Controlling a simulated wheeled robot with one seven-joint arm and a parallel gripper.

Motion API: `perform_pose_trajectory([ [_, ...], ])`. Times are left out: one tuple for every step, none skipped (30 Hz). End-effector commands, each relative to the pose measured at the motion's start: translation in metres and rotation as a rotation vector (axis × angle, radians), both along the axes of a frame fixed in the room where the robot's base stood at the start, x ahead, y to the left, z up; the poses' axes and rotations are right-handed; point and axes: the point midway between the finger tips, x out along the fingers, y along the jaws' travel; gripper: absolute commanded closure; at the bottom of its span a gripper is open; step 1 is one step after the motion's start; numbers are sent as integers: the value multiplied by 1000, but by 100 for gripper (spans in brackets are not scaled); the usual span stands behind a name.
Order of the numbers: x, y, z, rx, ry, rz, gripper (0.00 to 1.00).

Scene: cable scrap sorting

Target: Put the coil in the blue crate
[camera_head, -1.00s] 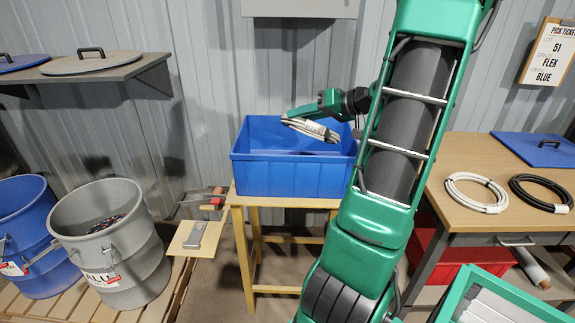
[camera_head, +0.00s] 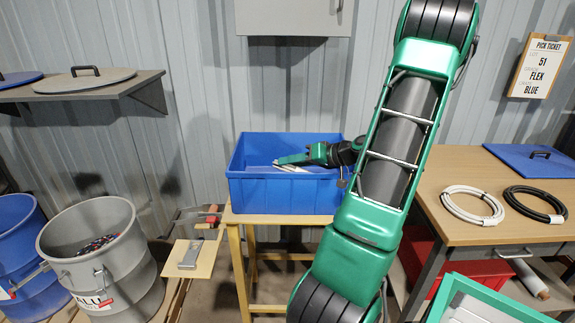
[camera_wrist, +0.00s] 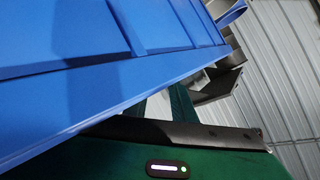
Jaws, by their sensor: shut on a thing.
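The blue crate (camera_head: 284,194) stands on a small wooden stand against the wall. My gripper (camera_head: 280,163) is low over the crate, its fingers within the opening and shut on a pale grey coil (camera_head: 291,169). Only a small part of the coil shows; the crate's front wall hides the rest, so I cannot tell if it touches the floor. In the wrist view, the blue crate wall (camera_wrist: 90,50) fills the upper left, close to my green gripper body; the coil does not show there.
A white coil (camera_head: 472,205) and a black coil (camera_head: 535,204) lie on the wooden table at right, near a blue lid (camera_head: 535,160). A pick ticket (camera_head: 541,66) reads FLEX, BLUE. A grey drum (camera_head: 100,255) stands at left. A wall cabinet (camera_head: 294,17) hangs above the crate.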

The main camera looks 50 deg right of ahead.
Motion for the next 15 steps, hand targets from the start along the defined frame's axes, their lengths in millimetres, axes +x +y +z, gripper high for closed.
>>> perform_pose_trajectory([
  [0, 0, -2, 0, -1, 0, 100],
  [0, 0, -3, -1, -2, 1, 100],
  [0, 0, -3, -2, -1, 0, 100],
  [0, 0, -2, -2, -1, 0, 100],
  [0, 0, -2, -2, -1, 0, 100],
  [0, 0, -2, -2, -1, 0, 100],
  [0, 0, -3, 0, 1, -1, 72],
  [0, 0, -3, 0, 1, -1, 65],
  [0, 0, -3, 0, 1, -1, 58],
  [0, 0, -3, 0, 0, 0, 58],
  [0, 0, -3, 0, 0, 0, 58],
  [0, 0, -3, 0, 0, 0, 58],
  [0, 0, -3, 0, 0, 0, 58],
  [0, 0, -3, 0, 0, 0, 58],
  [0, 0, -3, -1, 0, 0, 58],
])
